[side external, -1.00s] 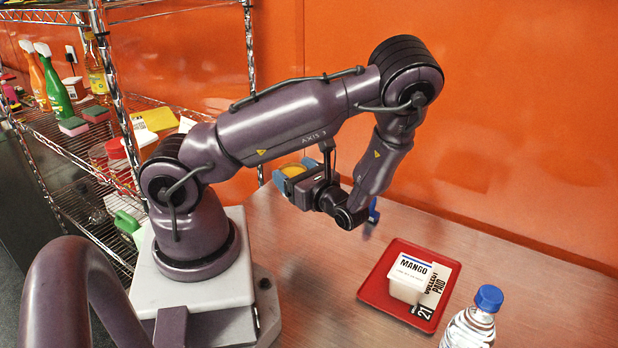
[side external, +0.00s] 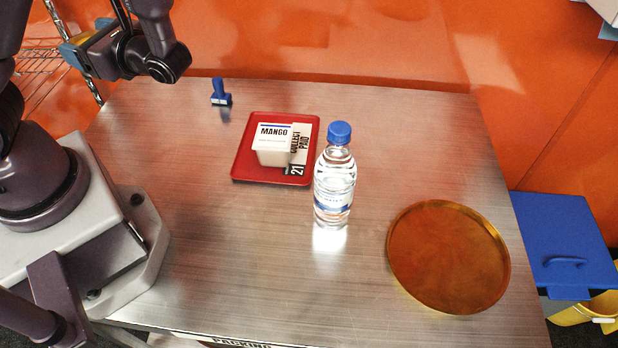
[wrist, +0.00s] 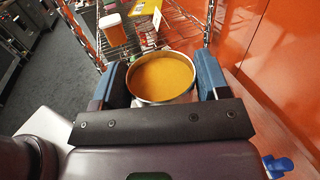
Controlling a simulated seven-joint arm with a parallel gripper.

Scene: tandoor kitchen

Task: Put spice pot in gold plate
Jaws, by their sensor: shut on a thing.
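The spice pot (wrist: 163,78) is a round pot with a thin pale rim, filled with orange-yellow spice. In the wrist view it sits between the two blue fingers of my gripper (wrist: 162,85), which is shut on it. In the side view my gripper (side external: 75,52) is at the upper left, raised above the far left of the table; the pot is hard to make out there. The gold plate (side external: 448,257) is round, shiny and empty, and lies at the right front of the table, far from my gripper.
A clear water bottle (side external: 334,190) with a blue cap stands between my arm's side and the plate. A red tray (side external: 243,168) holds a white mango box (side external: 271,150) and a printed card. A blue stamp (side external: 220,95) stands behind. The table's front middle is clear.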

